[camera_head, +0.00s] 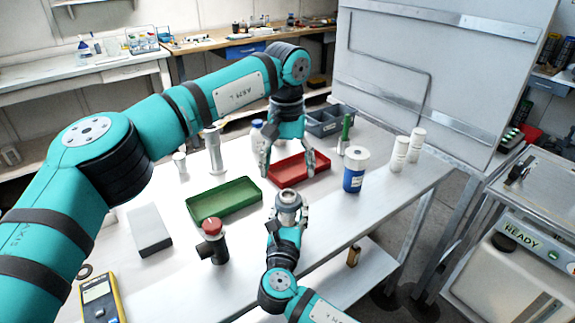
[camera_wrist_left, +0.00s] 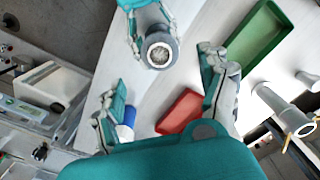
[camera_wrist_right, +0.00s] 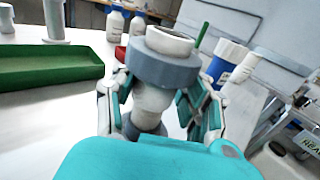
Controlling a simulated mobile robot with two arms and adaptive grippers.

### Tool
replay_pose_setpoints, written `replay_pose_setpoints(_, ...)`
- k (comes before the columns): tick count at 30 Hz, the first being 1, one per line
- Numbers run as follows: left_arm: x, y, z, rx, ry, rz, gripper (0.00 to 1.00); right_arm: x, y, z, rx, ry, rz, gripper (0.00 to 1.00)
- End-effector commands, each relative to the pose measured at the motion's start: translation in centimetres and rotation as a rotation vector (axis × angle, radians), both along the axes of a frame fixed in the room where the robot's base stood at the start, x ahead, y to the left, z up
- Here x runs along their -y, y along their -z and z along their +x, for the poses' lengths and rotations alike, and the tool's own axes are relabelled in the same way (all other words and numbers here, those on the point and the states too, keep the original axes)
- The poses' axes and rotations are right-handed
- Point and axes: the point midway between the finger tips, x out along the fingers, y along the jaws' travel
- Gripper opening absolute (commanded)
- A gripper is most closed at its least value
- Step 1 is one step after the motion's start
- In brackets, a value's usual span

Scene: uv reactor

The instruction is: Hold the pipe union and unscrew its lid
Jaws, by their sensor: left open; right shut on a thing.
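The pipe union (camera_head: 287,197) is a grey and white fitting with a wide grey collar around its upper part. My right gripper (camera_head: 287,218) is shut on its lower body and holds it roughly upright above the front of the table. In the right wrist view the union (camera_wrist_right: 162,66) has a pale round top above the collar. In the left wrist view the union (camera_wrist_left: 159,50) shows its round end. My left gripper (camera_head: 287,171) is open and empty, pointing down above and behind the union, near the red tray. I cannot tell which part is the lid.
A red tray (camera_head: 313,178) and a green tray (camera_head: 224,206) lie behind the union. A blue and white jar (camera_head: 354,178) stands right. A black pipe piece with a red cap (camera_head: 212,228) stands left.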

Motion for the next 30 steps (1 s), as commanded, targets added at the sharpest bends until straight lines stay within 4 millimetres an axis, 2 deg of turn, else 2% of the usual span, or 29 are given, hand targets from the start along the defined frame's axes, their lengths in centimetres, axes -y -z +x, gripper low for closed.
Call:
replay_pose_setpoints(5, -0.1, 1.1, 0.0, -0.002, 0.044, 0.000, 0.77, 0.0, 0.1, 0.0, -0.002, 0.000, -0.002, 0.00)
replay_pose_setpoints(12, -0.1, 4.8, 0.0, -0.003, 0.042, 0.000, 0.77, 0.0, 0.1, 0.0, -0.002, 0.000, -0.002, 0.00)
replay_pose_setpoints(18, 0.0, 7.2, 0.0, -0.002, 0.040, 0.000, 0.77, 0.0, 0.1, 0.0, -0.002, 0.000, -0.002, 0.00)
replay_pose_setpoints(23, 0.0, 8.0, 0.0, 0.000, 0.040, 0.001, 0.77, 0.0, 0.1, 0.0, -0.002, 0.000, -0.002, 0.00)
replay_pose_setpoints(30, 0.0, 8.0, 0.0, 0.000, 0.040, 0.000, 0.77, 0.0, 0.1, 0.0, -0.002, 0.000, -0.002, 0.00)
